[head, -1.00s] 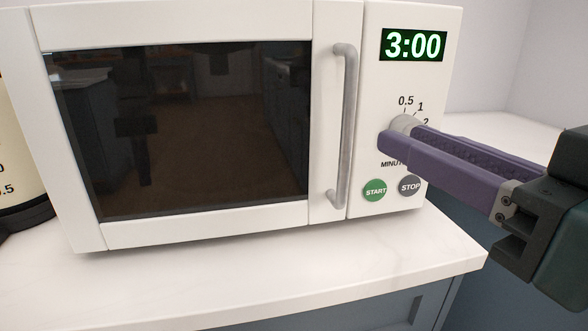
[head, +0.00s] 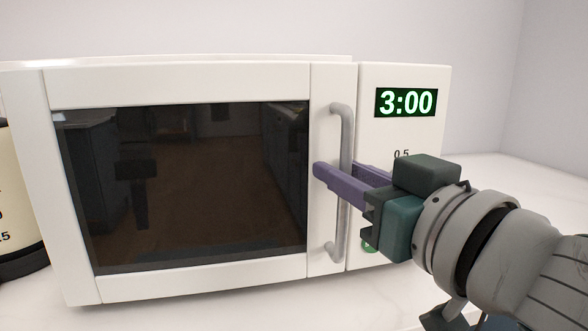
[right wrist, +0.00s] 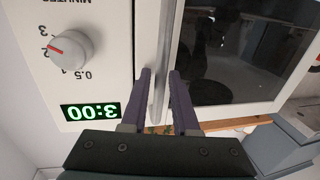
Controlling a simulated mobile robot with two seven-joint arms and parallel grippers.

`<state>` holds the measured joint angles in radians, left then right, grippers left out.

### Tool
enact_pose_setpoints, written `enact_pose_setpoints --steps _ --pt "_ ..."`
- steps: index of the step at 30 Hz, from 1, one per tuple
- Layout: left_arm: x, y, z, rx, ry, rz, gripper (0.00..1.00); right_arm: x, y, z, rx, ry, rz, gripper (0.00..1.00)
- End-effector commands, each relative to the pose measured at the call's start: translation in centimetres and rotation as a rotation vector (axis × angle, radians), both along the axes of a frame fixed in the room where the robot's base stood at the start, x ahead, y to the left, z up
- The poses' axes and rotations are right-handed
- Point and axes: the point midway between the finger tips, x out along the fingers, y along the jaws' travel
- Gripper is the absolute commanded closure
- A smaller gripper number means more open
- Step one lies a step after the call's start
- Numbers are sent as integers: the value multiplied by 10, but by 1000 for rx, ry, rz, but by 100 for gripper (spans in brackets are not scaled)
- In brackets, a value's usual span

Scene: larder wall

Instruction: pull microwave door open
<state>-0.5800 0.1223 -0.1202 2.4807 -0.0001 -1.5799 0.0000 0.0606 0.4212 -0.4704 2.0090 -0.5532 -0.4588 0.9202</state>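The white microwave (head: 330,75) has a dark glass door (head: 190,185) that looks shut. Its upright grey handle (head: 342,125) is at the door's right side, and the handle (right wrist: 168,50) also shows in the right wrist view. My right gripper (head: 338,168) is at the middle of the handle, with one purple finger on each side of it. In the right wrist view the gripper's fingers (right wrist: 161,74) stand apart with the handle between them, and some gap shows. My left gripper is not in view.
The control panel right of the handle has a green 3:00 display (head: 406,102) and a dial (right wrist: 70,48). A cream object with a dark base (head: 18,200) stands left of the microwave. The white counter (head: 220,312) is bare in front.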

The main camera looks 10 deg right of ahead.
Motion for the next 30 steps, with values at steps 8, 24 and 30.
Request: enact_pose_setpoints --steps 8,24,30 --pt "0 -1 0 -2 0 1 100 0 0 0 0 0 0 78" --pt "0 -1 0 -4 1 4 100 0 0 0 0 0 0 100" --pt "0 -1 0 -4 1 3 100 0 0 0 0 0 0 100"
